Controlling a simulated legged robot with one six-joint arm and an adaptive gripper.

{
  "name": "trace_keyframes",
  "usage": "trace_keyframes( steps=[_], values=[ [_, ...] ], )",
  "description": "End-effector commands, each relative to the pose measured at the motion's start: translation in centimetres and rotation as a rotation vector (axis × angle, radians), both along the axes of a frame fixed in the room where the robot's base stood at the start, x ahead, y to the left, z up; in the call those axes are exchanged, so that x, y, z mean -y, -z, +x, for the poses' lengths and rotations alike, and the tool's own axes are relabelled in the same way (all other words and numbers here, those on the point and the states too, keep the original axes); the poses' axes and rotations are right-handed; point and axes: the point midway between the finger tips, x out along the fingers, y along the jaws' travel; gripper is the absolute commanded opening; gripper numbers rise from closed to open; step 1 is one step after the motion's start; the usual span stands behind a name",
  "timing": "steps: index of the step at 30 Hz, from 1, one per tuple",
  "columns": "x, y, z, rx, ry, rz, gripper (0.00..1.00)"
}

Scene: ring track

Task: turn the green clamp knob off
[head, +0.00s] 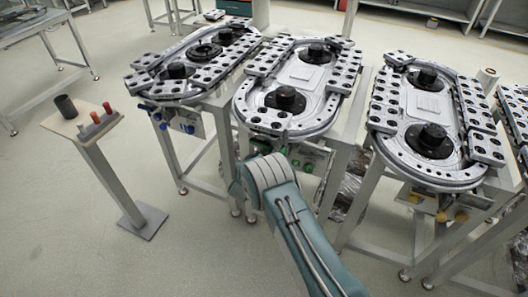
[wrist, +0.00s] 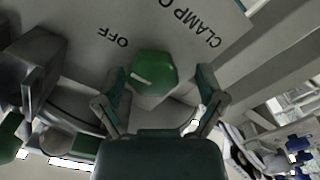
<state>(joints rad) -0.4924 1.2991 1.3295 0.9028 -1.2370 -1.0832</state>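The green clamp knob (wrist: 155,72) shows in the wrist view on a grey panel (wrist: 75,40). A white mark on its face points towards the left of the picture. The panel carries an upside-down "OFF" left of the knob and a partly cut-off "CLAMP O…" to the right. My gripper (wrist: 160,82) is open, with one finger on each side of the knob and visible gaps to both. In the head view my arm hides the gripper and this knob; small green parts show beside the arm under the middle track.
The middle ring track (head: 300,75) stands above the panel, with another track at left (head: 195,65) and one at right (head: 428,125). A small stand (head: 95,150) with cylinders is at left. In the wrist view, another green part (wrist: 10,130) lies at the left edge.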

Motion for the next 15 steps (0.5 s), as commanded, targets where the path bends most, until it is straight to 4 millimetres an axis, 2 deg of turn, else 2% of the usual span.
trace_keyframes(
  steps=[9,11,15],
  values=[
    [0.1,0.1,-0.4,-0.002,0.003,0.001,0.90],
    [-0.2,0.1,-1.0,-0.002,0.002,0.001,0.90],
    [-1.2,0.1,-3.4,-0.003,0.001,-0.001,0.90]
  ],
)
